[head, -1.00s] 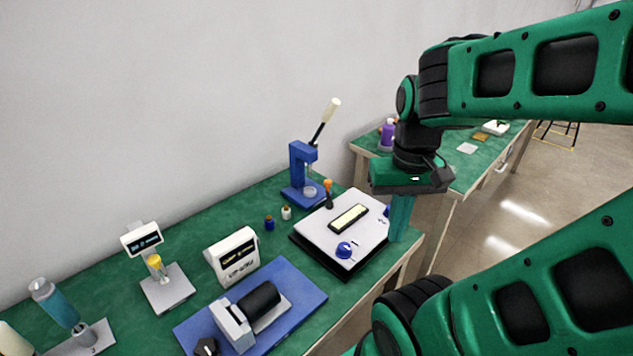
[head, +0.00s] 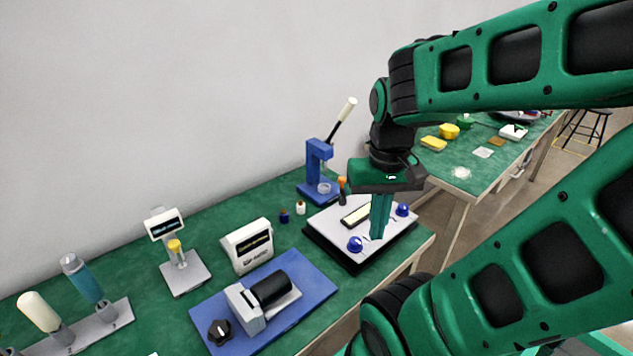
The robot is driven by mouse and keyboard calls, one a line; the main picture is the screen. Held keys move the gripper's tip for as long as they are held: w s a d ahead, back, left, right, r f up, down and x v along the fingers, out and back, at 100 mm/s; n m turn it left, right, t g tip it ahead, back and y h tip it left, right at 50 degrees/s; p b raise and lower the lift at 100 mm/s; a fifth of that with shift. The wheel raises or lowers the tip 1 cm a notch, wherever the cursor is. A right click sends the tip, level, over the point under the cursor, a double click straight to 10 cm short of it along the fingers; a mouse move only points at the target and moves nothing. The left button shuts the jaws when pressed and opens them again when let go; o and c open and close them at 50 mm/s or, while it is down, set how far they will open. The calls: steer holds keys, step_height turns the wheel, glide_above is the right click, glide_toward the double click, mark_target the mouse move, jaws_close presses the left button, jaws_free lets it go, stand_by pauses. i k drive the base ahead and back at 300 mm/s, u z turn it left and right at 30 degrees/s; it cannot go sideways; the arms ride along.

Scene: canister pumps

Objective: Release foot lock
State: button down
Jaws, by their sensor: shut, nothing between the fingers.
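No part is clearly marked as a foot lock, so I cannot tell which it is. A blue plate (head: 318,284) carries a pump-like unit with a black cylinder (head: 270,288) and a grey block (head: 243,308). A black knob (head: 220,332) sits at the plate's near left. A white-topped device (head: 325,220) on a black base has a blue knob (head: 356,244) at its near side and another blue knob (head: 402,210) at its right. My gripper (head: 380,237) is shut and empty, pointing down in front of this device's top. Contact cannot be told.
A white display box (head: 247,245), a scale-like stand (head: 185,278), a blue lever press (head: 313,180) and a rack with upright handles (head: 60,345) stand on the green bench. Small bottles (head: 300,208) stand by the press. A second green table (head: 462,189) is behind at right.

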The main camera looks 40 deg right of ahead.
mark_target(342, 184)
steer(key=k, duration=1)
steer(key=z, duration=0.55)
steer(key=i, duration=1)
steer(key=u, duration=0.05)
